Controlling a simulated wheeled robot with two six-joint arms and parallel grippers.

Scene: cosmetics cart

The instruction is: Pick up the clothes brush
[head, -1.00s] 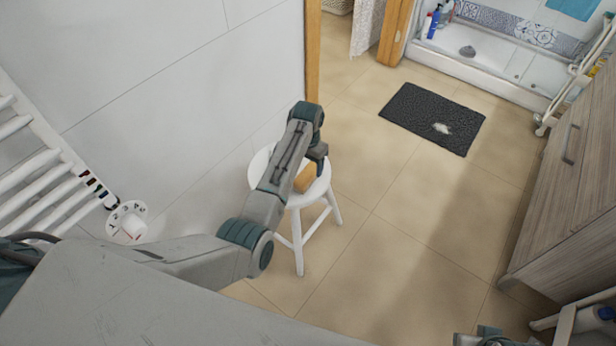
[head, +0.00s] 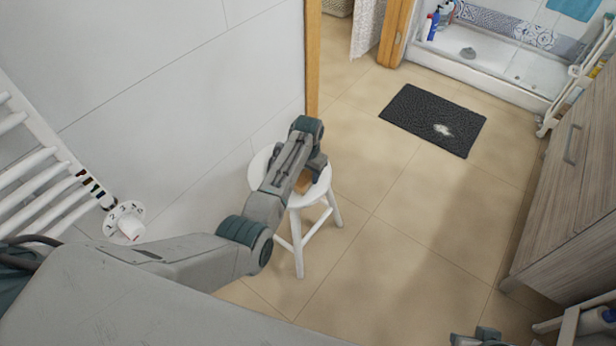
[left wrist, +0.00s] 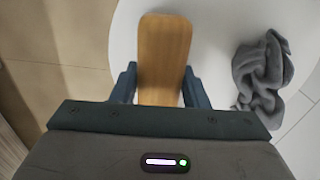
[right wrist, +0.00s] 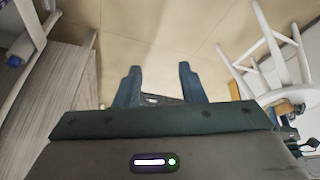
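The clothes brush (head: 305,182), with a plain wooden back, lies on a round white stool (head: 257,167). The arm covers part of both in the head view. In the left wrist view the brush (left wrist: 165,45) runs lengthwise between the two dark fingers of my left gripper (left wrist: 160,72). These fingers are open, one on each side, with a narrow gap visible beside the brush. My left gripper (head: 313,168) is close over the stool in the head view. My right gripper (right wrist: 157,72) is open and empty, over the floor.
A crumpled grey cloth (left wrist: 262,70) lies on the stool, to the right of the brush. A white wall and a towel radiator (head: 45,180) are at the left. A dark mat (head: 430,115) lies on the floor. A wooden cabinet (head: 570,190) stands at the right.

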